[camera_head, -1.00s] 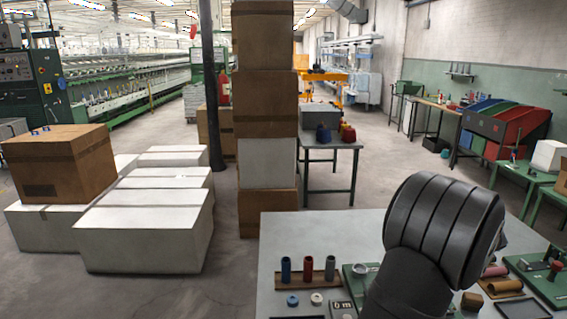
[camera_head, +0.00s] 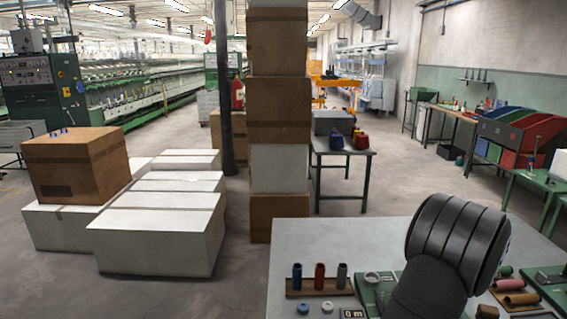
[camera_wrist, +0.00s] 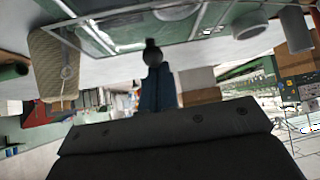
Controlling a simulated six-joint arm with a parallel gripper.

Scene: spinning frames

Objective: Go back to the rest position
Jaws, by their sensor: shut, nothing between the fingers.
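My arm rises at the lower right of the head view, its thick dark grey ribbed link over the table, hiding part of the tabletop. The gripper is out of sight in the head view. In the wrist view, my gripper (camera_wrist: 153,50) shows as a narrow dark piece standing out from the broad black body at the bottom. It is shut and empty.
A green fixture (camera_head: 375,287) stands by the arm on the table. A blue ring (camera_head: 303,308), a white ring (camera_head: 327,307) and a display (camera_head: 352,314) lie in front of the rack. A tall carton stack (camera_head: 279,110) rises behind the table. The table's back left is clear.

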